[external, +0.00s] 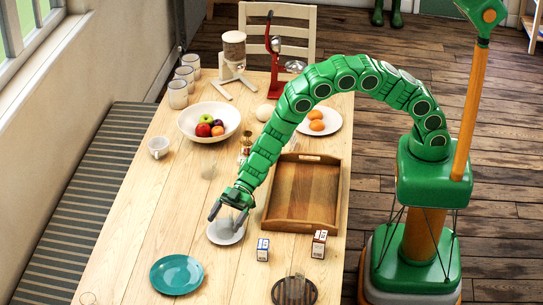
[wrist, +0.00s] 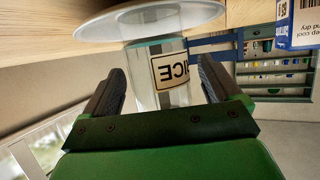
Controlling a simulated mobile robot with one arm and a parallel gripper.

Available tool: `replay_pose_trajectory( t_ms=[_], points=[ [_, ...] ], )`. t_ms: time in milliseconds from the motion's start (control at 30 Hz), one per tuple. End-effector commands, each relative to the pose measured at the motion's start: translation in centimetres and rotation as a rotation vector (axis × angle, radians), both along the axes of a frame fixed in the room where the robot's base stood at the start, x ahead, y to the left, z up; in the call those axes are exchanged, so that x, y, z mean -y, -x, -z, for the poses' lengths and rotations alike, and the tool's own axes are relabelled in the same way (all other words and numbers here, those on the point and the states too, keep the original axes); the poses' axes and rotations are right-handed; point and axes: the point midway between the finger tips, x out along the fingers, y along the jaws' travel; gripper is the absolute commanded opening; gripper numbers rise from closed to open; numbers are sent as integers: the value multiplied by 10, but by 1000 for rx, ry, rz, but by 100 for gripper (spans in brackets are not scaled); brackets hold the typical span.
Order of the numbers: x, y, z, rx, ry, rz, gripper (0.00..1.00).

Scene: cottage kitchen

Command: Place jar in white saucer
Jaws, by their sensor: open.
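The white saucer (external: 222,239) lies on the table under my gripper (external: 227,221), and its rim also shows at the top of the wrist view (wrist: 95,27). My fingers are spread, one on each side of the jar, with visible gaps. In the external view the jar is hard to make out behind the gripper.
A wooden tray (external: 268,214) lies just right of the saucer. A teal plate (external: 176,274), small cartons (external: 263,250), a dark round trivet (external: 276,291), a fruit bowl (external: 191,122) and a white mug (external: 159,148) stand around. The table left of the saucer is clear.

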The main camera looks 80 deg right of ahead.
Motion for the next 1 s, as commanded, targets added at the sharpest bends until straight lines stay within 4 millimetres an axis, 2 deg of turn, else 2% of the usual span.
replay_pose_trajectory(
  t_ms=[600, 800, 1000],
  points=[
    [76, 31, -35, 1, 1, 3, 91],
    [92, 37, -41, 1, 2, 1, 91],
    [97, 40, -44, 0, 0, 1, 91]
  ],
)
